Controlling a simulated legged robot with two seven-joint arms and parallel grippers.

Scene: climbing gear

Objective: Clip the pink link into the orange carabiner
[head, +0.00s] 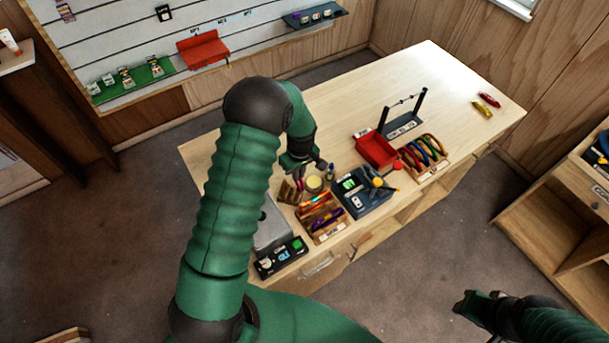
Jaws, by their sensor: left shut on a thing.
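My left gripper (302,172) is low over the near left part of the workbench, pointing down. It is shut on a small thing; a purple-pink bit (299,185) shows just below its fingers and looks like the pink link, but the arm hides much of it. An orange piece (318,199) lies in the wooden tray just in front of the gripper; I cannot tell whether it is the orange carabiner. Several coloured carabiners stand in a wooden rack (428,168) to the right. My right gripper (464,301) is off the bench at lower right, its jaws too small to read.
A red bin (376,150), a dark stand with a bar (404,125) and a dark tray with a yellow-topped thing (366,200) stand right of the gripper. The far bench top (370,85) is mostly clear.

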